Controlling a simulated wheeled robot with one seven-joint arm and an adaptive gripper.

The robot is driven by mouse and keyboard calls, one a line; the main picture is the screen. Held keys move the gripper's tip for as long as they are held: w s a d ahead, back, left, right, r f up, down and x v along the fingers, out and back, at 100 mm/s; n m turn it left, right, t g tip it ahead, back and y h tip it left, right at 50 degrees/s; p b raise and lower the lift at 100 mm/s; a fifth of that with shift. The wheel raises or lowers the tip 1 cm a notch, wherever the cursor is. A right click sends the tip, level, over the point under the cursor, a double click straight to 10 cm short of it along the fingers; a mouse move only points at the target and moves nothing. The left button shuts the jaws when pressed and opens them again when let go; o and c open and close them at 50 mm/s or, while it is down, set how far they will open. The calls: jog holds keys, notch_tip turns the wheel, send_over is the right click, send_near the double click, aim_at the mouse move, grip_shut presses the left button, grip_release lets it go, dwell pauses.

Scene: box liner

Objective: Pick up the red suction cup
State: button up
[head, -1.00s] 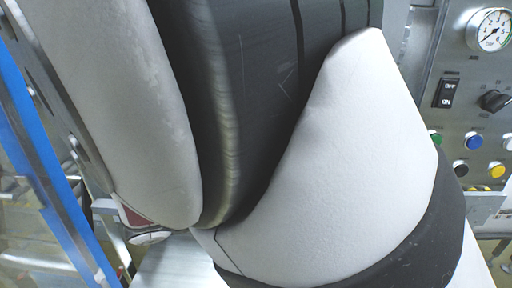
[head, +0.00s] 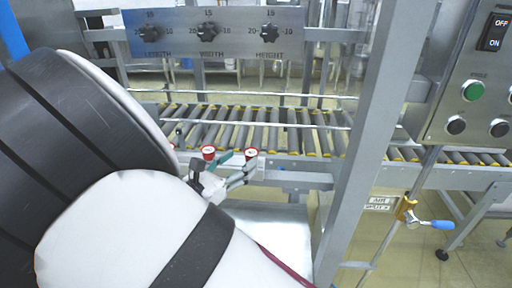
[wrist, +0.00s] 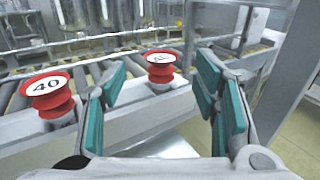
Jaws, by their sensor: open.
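Two red suction cups stand upright on a pale rail in the wrist view. The nearer cup, marked 40 (wrist: 48,95), is left of and outside my left finger. The farther cup (wrist: 161,68), its label hard to read, shows between my fingertips, beyond them and apart. In the head view the left cup (head: 208,153) and right cup (head: 251,154) stand in front of the roller conveyor. My gripper (wrist: 162,80) has teal finger pads spread wide with nothing between them. It also shows in the head view (head: 238,168), partly hidden by my arm, close to the cups.
A roller conveyor (head: 275,135) runs behind the cups. A panel with three knobs (head: 211,33) hangs above it. A grey upright post (head: 362,140) stands to the right, with a switch panel (head: 475,100) and a blue-handled valve (head: 428,222) beyond it.

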aim_at(247, 156)
jog(key=shift+b+x, duration=0.55)
jog(key=shift+x, duration=2.2)
jog(key=c, duration=1.3)
